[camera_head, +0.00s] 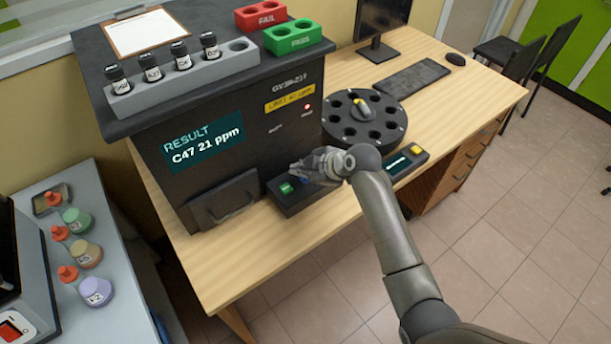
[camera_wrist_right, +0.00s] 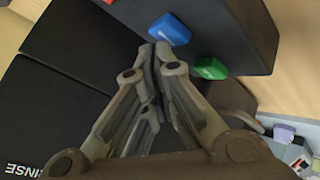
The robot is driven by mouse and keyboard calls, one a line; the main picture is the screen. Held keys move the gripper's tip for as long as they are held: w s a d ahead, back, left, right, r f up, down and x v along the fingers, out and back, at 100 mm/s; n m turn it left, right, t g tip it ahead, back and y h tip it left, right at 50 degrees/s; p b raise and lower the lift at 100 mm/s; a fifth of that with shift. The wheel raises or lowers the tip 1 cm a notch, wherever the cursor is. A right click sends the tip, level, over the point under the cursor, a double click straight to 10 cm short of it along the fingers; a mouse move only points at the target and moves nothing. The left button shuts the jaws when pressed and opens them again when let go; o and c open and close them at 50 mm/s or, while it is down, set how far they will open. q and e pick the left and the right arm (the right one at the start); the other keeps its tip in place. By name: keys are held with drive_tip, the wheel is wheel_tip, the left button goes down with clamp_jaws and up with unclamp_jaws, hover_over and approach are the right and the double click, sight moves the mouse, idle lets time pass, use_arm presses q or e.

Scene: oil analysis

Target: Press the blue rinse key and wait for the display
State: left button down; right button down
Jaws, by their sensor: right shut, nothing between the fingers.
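The blue key (camera_wrist_right: 169,29) sits on the black key box next to the green key (camera_wrist_right: 211,68). In the head view the green key (camera_head: 286,188) shows clearly, and the blue key (camera_head: 305,181) is mostly hidden by my right gripper. My right gripper (camera_head: 299,171) is shut and empty over the key box; in the wrist view its fingertips (camera_wrist_right: 156,47) are right beside the blue key. I cannot tell whether they touch it. The analyser's display (camera_head: 203,144) reads "RESULT C47 21 ppm". My left gripper is out of view.
A black carousel (camera_head: 337,130) and a small panel with a yellow key (camera_head: 417,151) stand to the right. A rack (camera_head: 190,79) of capped vials is on top of the analyser. Flasks (camera_head: 95,290) stand on the left table. White lettering "INSE" (camera_wrist_right: 25,170) shows in the wrist view.

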sight(303, 179)
drive_tip(key=shift+f, duration=0.5)
idle(0.6)
drive_tip(key=shift+r+p, duration=0.7)
drive_tip(key=shift+r, duration=0.25)
wheel_tip(303, 179, up, 5)
drive_tip(key=p, duration=0.4)
drive_tip(key=shift+r+p, duration=0.1)
drive_tip(key=shift+p, duration=0.25)
